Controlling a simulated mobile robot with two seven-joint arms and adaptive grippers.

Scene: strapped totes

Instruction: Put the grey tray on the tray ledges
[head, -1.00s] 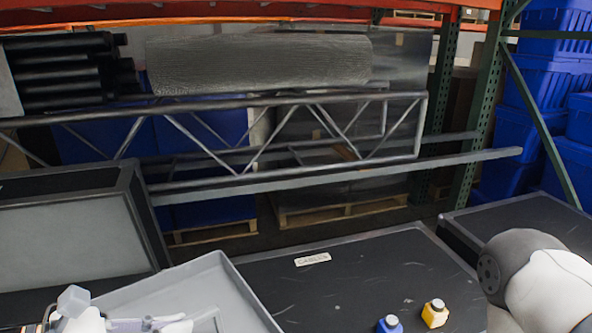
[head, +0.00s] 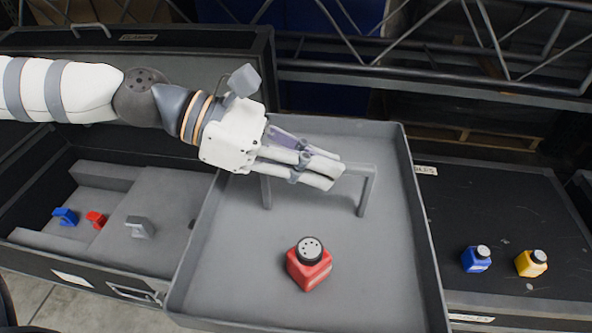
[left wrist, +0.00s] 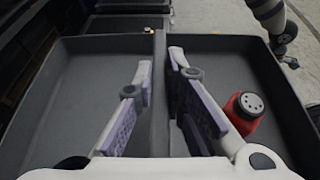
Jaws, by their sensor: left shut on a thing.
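The grey tray (head: 405,230) is a shallow rectangular box with a raised bar handle (head: 367,190) across its middle. A red bottle (head: 311,268) with a black cap stands upright in it. My left gripper (head: 332,172) reaches in from the left and is shut on the handle. In the left wrist view the handle (left wrist: 160,100) runs between the fingers, and the red bottle (left wrist: 244,112) is to their right. The tray overlaps the right part of an open black case (head: 40,262). A grey raised strip (head: 105,174) inside the case may be a ledge.
A small blue item (head: 65,216), a red one (head: 96,219) and a grey one (head: 140,227) lie in the case. A blue bottle (head: 476,260) and a yellow bottle (head: 531,264) stand on the black lid (head: 500,215) at right. A metal truss (head: 440,70) runs behind.

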